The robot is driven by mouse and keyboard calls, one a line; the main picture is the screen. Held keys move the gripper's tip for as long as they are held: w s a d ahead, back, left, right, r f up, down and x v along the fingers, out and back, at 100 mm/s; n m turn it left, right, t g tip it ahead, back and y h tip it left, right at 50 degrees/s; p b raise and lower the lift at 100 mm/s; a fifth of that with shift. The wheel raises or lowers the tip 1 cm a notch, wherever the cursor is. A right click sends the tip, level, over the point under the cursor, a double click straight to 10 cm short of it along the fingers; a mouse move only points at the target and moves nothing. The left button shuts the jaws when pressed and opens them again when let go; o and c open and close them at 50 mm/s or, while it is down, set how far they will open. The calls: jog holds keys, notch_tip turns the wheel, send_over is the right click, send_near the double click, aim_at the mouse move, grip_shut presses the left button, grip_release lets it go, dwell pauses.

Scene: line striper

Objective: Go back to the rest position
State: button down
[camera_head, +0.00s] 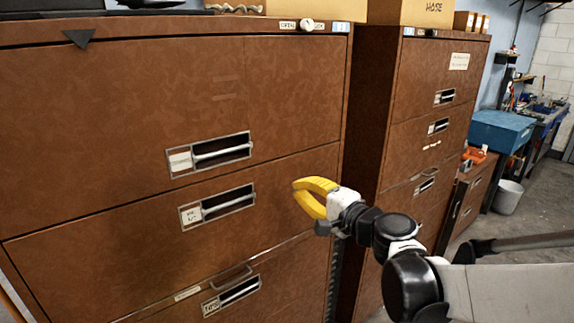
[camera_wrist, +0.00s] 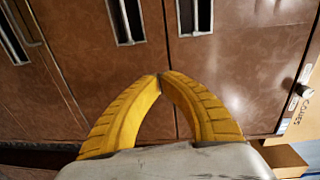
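My gripper (camera_head: 297,188) has yellow fingers and is in front of the brown filing cabinet (camera_head: 110,130), to the right of its recessed handles. In the wrist view the fingertips (camera_wrist: 160,77) meet, with nothing held between them. The gripper appears apart from the cabinet front, though the exact gap cannot be told. My arm extends from the lower right of the head view.
A second brown cabinet (camera_head: 399,145) stands to the right, with a cardboard box (camera_head: 412,12) on top. Farther right are a blue chest (camera_head: 500,130), a white bucket (camera_head: 508,197) and open grey floor (camera_head: 535,205).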

jog(key=s+d+f+n+g+h+b, duration=0.1)
jog(key=s+f+n+g+h+b, duration=0.2)
jog(key=s+f, duration=0.4)
jog(key=s+d+f+n+g+h+b, duration=0.1)
jog(key=s+d+f+n+g+b, duration=0.1)
jog(key=s+f+n+b, duration=0.35)
jog(key=s+d+f+n+g+h+b, duration=0.1)
jog(key=s+d+f+h, duration=0.4)
jog(key=s+d+f, duration=0.5)
jog(key=s+n+b, duration=0.1)
jog(key=s, duration=0.2)
jog(key=shift+d+f+g+h, duration=0.2)
jog(key=shift+d+g+h, duration=0.1)
jog(key=shift+g+h, duration=0.1)
jog(key=shift+s, duration=0.1)
